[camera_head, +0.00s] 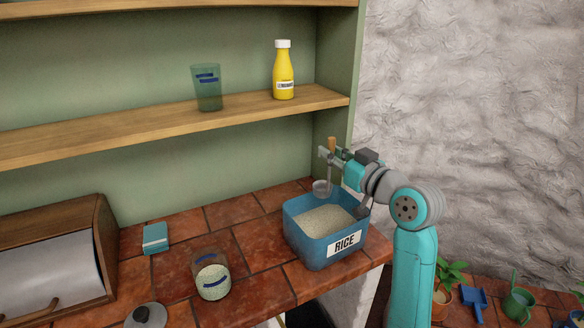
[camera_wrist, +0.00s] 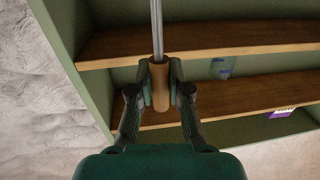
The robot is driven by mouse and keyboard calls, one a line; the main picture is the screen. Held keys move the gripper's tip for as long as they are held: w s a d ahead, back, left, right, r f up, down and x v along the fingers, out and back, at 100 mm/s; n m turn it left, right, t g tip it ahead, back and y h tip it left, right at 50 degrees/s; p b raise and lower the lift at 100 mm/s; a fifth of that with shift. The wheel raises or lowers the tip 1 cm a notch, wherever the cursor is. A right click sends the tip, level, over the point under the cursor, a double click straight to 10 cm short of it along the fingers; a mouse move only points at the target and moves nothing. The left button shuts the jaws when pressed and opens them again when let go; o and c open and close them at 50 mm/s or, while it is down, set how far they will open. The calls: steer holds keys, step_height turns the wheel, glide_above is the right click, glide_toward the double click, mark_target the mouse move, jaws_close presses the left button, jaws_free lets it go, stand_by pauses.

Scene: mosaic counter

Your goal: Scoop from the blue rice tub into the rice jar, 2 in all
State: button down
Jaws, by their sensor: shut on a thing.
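My gripper (camera_head: 331,155) is shut on the wooden handle of the scoop (camera_head: 321,187), whose metal bowl hangs just above the back left of the blue rice tub. I cannot tell whether the bowl holds rice. In the wrist view my gripper (camera_wrist: 160,88) clasps the wooden handle, and the metal shaft of the scoop (camera_wrist: 157,30) runs up out of the picture. The blue rice tub (camera_head: 308,246), labelled RICE, stands on the tiled counter with pale rice inside. A clear jar (camera_head: 207,263) with a blue mark and pale grains in it stands to the left of the tub.
A grey lid with a dark knob (camera_head: 147,316) lies at the front. A teal box (camera_head: 155,238) and a wooden bread bin (camera_head: 95,225) stand left. A glass (camera_head: 207,88) and a yellow bottle (camera_head: 283,72) stand on the shelf (camera_head: 150,124). Counter between jar and tub is clear.

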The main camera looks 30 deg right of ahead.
step_height(320, 180, down, 15)
steer(key=d, duration=0.1)
steer(key=shift+d, duration=0.15)
stand_by(1.4)
steer(key=shift+s, duration=0.1)
stand_by(0.7)
step_height(320, 180, up, 13)
stand_by(1.6)
steer(key=shift+r, duration=0.1)
